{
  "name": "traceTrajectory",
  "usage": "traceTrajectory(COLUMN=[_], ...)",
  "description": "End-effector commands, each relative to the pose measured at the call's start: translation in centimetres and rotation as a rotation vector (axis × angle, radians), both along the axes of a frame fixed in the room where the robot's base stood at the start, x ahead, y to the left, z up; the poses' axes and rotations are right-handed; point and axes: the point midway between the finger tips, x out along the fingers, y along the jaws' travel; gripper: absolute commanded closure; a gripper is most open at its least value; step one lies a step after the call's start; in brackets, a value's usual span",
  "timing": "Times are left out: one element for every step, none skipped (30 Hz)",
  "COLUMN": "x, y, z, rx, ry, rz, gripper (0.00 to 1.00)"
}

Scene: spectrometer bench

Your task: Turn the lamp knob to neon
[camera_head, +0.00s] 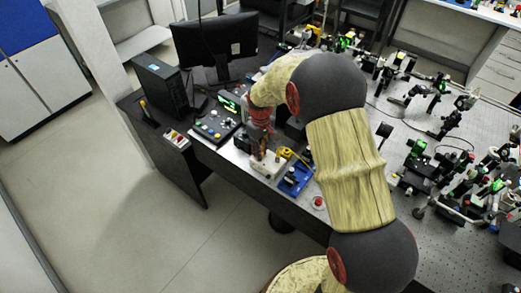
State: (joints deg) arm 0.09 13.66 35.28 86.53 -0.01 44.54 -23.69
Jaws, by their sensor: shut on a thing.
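My gripper (259,148) points down at the white box (268,167) near the bench's front edge. Its fingers are small and dark in this view, and they are shut at the top of the box. The lamp knob is hidden by the fingers, so its pointer and the lamp setting cannot be read.
A control panel (212,128) with several buttons and a green display stands left of the gripper. A blue device (297,178) and a red button (318,202) are to the right. A monitor (216,42) stands behind. Optical mounts crowd the right of the bench.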

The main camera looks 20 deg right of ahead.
Motion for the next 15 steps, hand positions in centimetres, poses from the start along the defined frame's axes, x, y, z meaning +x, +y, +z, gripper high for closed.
traceTrajectory(x=[0.02, 0.02, 0.02, 0.02, 0.02, 0.02, 0.02, 0.02, 0.01, 0.02, 0.02, 0.02, 0.02, 0.02, 0.02], y=[0.02, 0.03, 0.03, 0.03, 0.03, 0.03, 0.03, 0.04, 0.04, 0.04, 0.04, 0.04, 0.04, 0.04, 0.04], z=[0.13, 0.12, 0.12, 0.11, 0.11, 0.10, 0.09, 0.09, 0.08, 0.08, 0.08, 0.07, 0.07, 0.07, 0.06], rx=[0.000, 0.000, 0.000, 0.000, 0.000, 0.000, 0.000, 0.000, 0.000, 0.000, 0.000, 0.000, 0.000, 0.000, 0.000], ry=[0.000, 0.000, 0.000, 0.000, 0.000, 0.000, 0.000, 0.000, 0.000, 0.000, 0.000, 0.000, 0.000, 0.000, 0.000], rz=[-0.038, -0.064, -0.096, -0.121, -0.143, -0.172, -0.193, -0.213, -0.239, -0.255, -0.272, -0.292, -0.306, -0.318, -0.334], gripper=[1.00, 1.00, 1.00, 1.00, 1.00, 1.00, 1.00, 1.00, 1.00, 1.00, 1.00, 1.00, 1.00, 1.00, 1.00])
